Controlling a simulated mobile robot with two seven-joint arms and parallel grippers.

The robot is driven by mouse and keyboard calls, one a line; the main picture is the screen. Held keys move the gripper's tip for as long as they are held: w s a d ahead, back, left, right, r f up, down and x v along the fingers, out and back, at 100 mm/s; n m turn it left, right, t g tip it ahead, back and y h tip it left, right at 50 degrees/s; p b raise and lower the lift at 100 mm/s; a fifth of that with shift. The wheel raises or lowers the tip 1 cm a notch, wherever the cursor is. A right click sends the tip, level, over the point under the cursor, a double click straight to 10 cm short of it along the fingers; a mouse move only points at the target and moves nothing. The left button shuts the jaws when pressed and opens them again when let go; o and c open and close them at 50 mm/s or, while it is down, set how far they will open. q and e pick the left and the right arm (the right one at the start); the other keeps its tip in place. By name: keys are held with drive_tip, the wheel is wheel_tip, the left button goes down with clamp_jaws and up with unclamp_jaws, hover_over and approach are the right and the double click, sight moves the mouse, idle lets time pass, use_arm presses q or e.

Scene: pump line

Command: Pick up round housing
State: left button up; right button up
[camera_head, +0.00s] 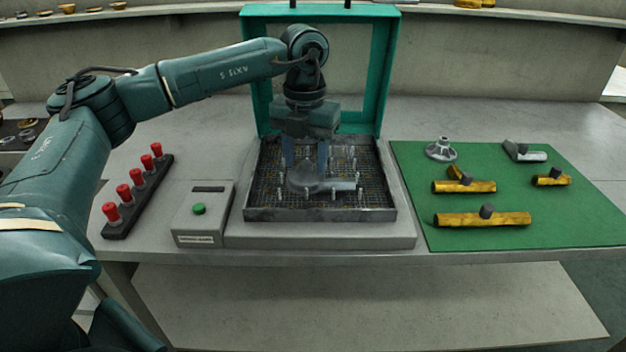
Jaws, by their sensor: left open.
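A grey round housing (309,181) with a short pipe pointing right lies among upright pins in the square fixture tray (320,215). My left gripper (306,168) reaches down over it from above. Its two blue fingers are apart, one towards each side of the housing, with the tips close to its top. I cannot tell whether the fingers touch it. The gripper hides part of the housing's back and of the tray. My right gripper is not in view.
A teal frame (384,75) stands upright behind the tray. A button box (203,225) and a rack with several red-topped pieces (137,200) are at the left. A green mat (560,210) at the right holds a grey flanged part (440,150), another grey part (527,153) and several yellow pipe parts (482,219).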

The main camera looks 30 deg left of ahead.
use_arm(q)
drive_tip(key=shift+f, duration=0.1)
clamp_jaws()
idle(0.5)
